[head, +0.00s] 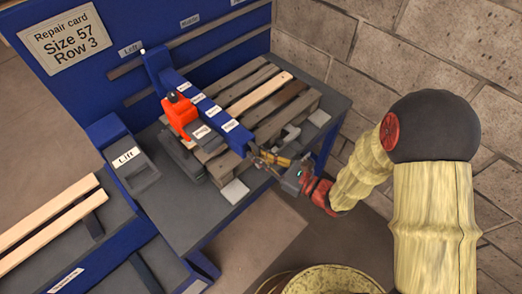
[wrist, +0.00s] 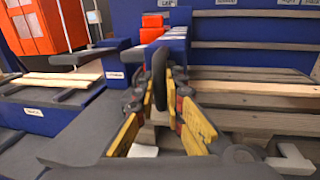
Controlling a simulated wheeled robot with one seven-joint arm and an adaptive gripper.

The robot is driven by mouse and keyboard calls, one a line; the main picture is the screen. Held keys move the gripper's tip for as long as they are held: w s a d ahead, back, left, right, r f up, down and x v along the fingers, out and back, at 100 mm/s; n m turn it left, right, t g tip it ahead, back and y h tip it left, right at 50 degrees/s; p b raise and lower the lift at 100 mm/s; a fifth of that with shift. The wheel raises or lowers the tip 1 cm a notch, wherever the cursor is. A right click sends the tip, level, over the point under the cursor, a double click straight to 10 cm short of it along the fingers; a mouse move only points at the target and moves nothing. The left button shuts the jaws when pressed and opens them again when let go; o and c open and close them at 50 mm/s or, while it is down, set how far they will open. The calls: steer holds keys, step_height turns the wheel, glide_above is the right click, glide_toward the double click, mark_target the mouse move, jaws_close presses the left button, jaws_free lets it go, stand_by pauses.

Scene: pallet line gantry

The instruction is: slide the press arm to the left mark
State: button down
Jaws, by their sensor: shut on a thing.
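The press arm (head: 212,106) is a blue beam with several white labels and an orange press head (head: 180,112). It reaches from the blue back panel over the pallet. Its back end stands by the "Left" mark (head: 130,48), with a white tip close to that label's right edge. In the wrist view the press arm (wrist: 178,48) is straight ahead, below the left label (wrist: 180,3). My gripper (head: 264,157) is at the beam's near end. Its yellow fingers (wrist: 162,98) are shut on a dark upright handle (wrist: 160,72). The fingers hide part of the handle.
A slatted wooden pallet (head: 262,94) lies on the grey table under the beam. A "Lift" box (head: 127,158) stands left of the press. A stone wall (head: 385,62) rises at the right.

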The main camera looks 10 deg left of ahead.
steer(key=shift+s+a+f, duration=0.1)
steer(key=shift+s, duration=0.15)
steer(key=c, duration=2.2)
jaws_free()
steer(key=shift+s+a, duration=0.1)
steer(key=shift+o, duration=0.2)
steer(key=shift+d, duration=0.35)
steer(key=v, duration=1.1)
steer(key=shift+d, duration=0.15)
